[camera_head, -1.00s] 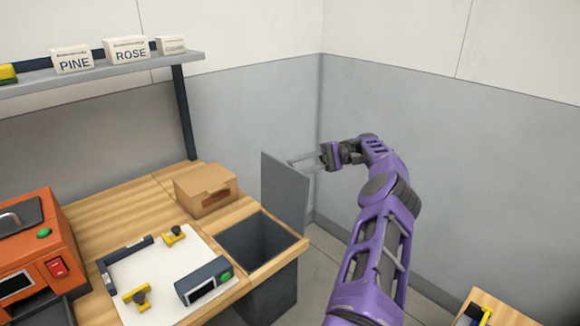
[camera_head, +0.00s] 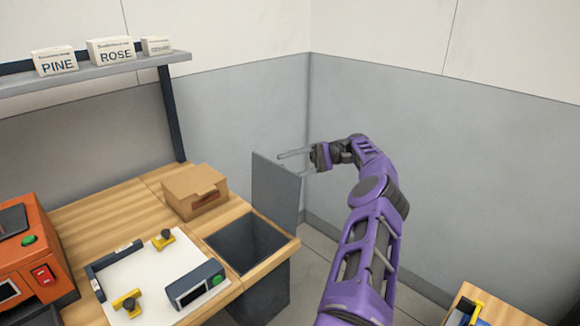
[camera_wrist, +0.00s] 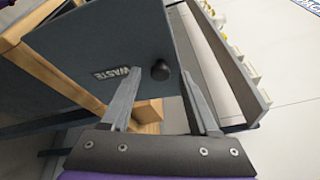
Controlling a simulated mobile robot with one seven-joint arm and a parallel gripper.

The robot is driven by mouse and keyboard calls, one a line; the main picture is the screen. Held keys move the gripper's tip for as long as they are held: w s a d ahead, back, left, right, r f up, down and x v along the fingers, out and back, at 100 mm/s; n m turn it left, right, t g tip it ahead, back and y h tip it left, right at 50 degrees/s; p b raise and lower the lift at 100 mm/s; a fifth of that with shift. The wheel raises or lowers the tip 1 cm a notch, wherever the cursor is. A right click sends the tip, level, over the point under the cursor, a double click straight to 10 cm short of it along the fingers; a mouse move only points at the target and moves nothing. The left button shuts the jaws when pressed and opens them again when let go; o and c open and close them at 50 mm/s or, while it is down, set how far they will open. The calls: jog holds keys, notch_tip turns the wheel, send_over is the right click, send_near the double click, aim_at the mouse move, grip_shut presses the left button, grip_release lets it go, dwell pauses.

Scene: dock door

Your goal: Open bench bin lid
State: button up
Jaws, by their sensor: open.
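The bench bin (camera_head: 246,246) is sunk into the right end of the wooden bench, and its dark inside shows. Its grey lid (camera_head: 275,190) stands about upright at the bin's right side. In the wrist view the lid (camera_wrist: 95,50) carries the letters "WASTE" and a dark round knob (camera_wrist: 160,70). My gripper (camera_head: 294,162) is beside the lid's upper edge, to its right in the head view. Its two fingers are apart in the wrist view (camera_wrist: 158,98), with the knob beyond and between them. Nothing is held. I cannot tell whether a finger touches the lid.
A cardboard box (camera_head: 196,192) sits behind the bin. A white board (camera_head: 150,285) with yellow clamps and an orange machine (camera_head: 30,250) are on the bench at left. A shelf (camera_head: 100,73) holds labelled boxes.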

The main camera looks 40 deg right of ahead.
notch_tip(320, 180, up, 10)
jog(key=p, duration=0.1)
dwell(0.4)
